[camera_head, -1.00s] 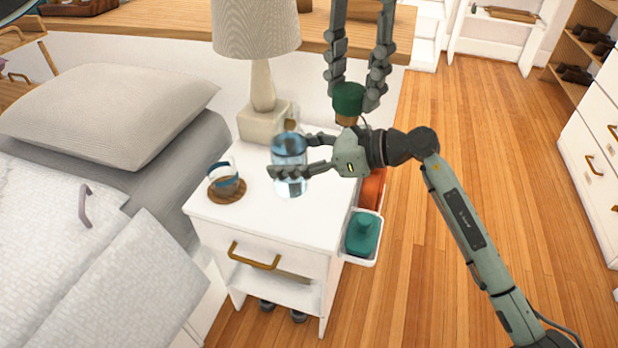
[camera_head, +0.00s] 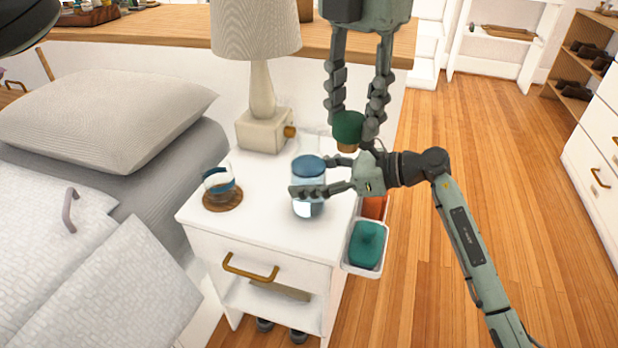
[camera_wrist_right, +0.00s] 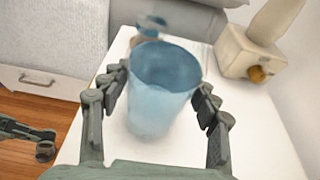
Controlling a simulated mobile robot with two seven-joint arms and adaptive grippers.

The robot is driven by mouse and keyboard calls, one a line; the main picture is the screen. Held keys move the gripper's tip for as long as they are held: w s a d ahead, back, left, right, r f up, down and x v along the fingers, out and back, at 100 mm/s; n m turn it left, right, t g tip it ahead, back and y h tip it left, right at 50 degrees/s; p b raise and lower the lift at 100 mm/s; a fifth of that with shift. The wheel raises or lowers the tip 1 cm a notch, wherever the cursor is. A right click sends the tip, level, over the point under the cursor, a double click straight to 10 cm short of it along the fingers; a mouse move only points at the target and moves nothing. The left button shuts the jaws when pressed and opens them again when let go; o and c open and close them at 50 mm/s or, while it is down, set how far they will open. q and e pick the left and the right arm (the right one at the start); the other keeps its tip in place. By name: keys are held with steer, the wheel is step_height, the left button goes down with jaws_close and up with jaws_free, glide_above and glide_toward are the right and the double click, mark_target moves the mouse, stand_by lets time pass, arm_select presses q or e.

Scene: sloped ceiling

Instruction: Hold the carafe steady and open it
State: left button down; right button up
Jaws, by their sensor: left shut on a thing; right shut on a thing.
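The translucent blue carafe (camera_head: 311,208) is over the right part of the white nightstand top. I cannot tell whether it touches the top. My right gripper (camera_head: 310,191) is shut around its body. In the right wrist view the carafe (camera_wrist_right: 163,88) sits between the fingers, its wide rim facing up and blurred. A green stopper with a cork-coloured underside (camera_head: 348,128) is held by my left gripper (camera_head: 353,118), which hangs down from above. The stopper is above and to the right of the carafe in the head view, apart from it.
On the nightstand (camera_head: 265,220) stand a lamp (camera_head: 263,131) behind the carafe and a glass (camera_head: 219,181) on a wooden coaster (camera_head: 223,201). A side bin holds a teal item (camera_head: 367,244). A bed with a pillow (camera_head: 110,110) is at left; open floor (camera_head: 450,180) at right.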

steer(key=o, duration=1.8)
steer(key=shift+f, duration=0.1)
steer(key=shift+o, duration=0.2)
steer(key=shift+r, duration=0.25)
steer(key=v, duration=1.2)
steer(key=shift+b, duration=0.4)
